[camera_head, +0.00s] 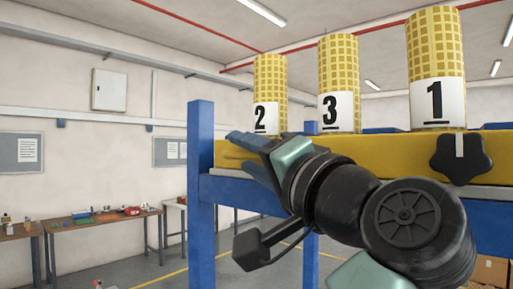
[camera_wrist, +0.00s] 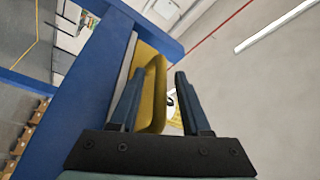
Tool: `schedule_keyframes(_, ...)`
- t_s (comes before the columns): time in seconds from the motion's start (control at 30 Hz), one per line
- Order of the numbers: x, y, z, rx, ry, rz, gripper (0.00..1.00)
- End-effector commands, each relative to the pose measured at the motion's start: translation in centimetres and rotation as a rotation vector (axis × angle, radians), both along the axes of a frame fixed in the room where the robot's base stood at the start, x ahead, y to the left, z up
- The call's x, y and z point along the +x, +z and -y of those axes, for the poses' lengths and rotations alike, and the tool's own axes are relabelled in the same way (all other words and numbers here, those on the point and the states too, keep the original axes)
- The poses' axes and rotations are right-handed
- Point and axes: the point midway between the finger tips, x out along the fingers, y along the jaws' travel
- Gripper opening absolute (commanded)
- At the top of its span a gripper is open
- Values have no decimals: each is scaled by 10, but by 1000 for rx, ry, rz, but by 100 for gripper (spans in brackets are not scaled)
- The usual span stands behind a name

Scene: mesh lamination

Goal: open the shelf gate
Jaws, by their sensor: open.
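The shelf gate (camera_head: 390,152) is a yellow bar across the front of the blue shelf, below the numbered rolls. A black star knob (camera_head: 460,157) with a pale stripe sits on it at the right. My gripper (camera_head: 240,140) is at the gate's left end, near the blue post. In the wrist view, my gripper (camera_wrist: 160,73) is open, and the gate's yellow end (camera_wrist: 154,85) shows between its fingers. I cannot tell whether the fingers touch it. My arm hides part of the gate and shelf in the head view.
Yellow mesh rolls labelled 2 (camera_head: 268,95), 3 (camera_head: 339,85) and 1 (camera_head: 437,70) stand upright behind the gate. The blue shelf post (camera_head: 201,200) is just left of my gripper. Workbenches (camera_head: 100,222) line the far wall, with open floor between.

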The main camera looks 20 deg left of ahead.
Motion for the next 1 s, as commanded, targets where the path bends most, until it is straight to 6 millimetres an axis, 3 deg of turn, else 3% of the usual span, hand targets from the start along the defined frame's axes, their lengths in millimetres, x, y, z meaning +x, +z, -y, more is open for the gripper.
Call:
schedule_keyframes(0.13,0,0,0,0,0,0,45)
schedule_keyframes(0.4,0,0,0,-1,1,0,0)
schedule_keyframes(1.0,0,0,0,-1,1,1,0)
